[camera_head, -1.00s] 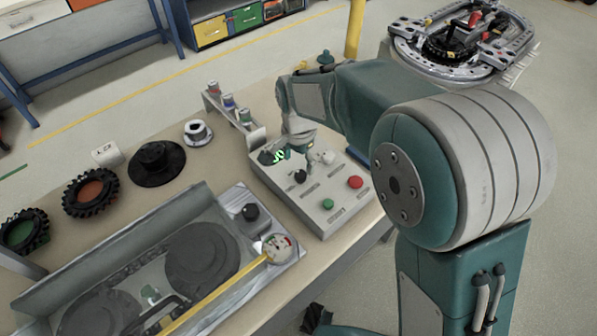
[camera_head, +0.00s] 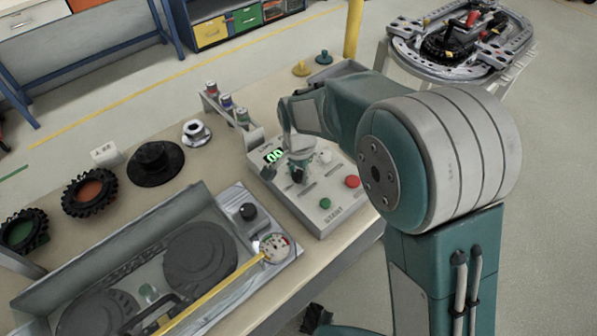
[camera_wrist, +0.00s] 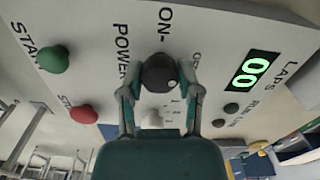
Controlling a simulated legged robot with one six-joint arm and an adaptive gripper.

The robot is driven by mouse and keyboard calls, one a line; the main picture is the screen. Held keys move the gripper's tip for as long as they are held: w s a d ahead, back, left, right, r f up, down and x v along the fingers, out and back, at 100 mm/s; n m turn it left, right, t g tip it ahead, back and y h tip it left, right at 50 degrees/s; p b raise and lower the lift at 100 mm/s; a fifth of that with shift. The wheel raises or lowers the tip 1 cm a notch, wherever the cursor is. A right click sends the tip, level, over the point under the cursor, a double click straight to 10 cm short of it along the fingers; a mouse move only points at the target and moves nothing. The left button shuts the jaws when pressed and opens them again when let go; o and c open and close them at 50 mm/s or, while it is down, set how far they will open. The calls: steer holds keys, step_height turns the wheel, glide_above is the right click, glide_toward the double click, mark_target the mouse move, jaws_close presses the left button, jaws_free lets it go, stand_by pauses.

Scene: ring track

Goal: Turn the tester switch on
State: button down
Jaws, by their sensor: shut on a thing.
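The tester is a light grey box (camera_head: 318,218) on the bench, and its panel (camera_wrist: 110,25) fills much of the wrist view. Its black knob (camera_wrist: 158,70) sits by the POWER lettering, with "ON" beyond it and a pale dot at its lower right edge. My gripper (camera_wrist: 161,88) has one finger on each side of the knob, shut on it. In the head view my gripper (camera_head: 299,164) points down onto the panel and partly hides the knob. The green display (camera_wrist: 256,70) is lit and reads 00.
A green button (camera_wrist: 53,59) and a red button (camera_wrist: 84,114) stand up from the panel beside the knob. A rack of small cans (camera_head: 228,105) stands behind the tester. A grey case with a gauge (camera_head: 275,247) lies at its left.

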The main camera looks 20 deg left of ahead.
steer(key=shift+w+n, duration=0.1)
steer(key=shift+n, duration=0.3)
steer(key=n, duration=0.3)
steer(key=shift+a+n, duration=0.1)
steer(key=shift+n, duration=0.3)
steer(key=n, duration=0.4)
steer(key=shift+a+r, duration=0.1)
steer(key=n, duration=0.5)
steer(key=shift+n, duration=2)
steer(key=shift+a+n, duration=0.1)
steer(key=shift+n, duration=0.2)
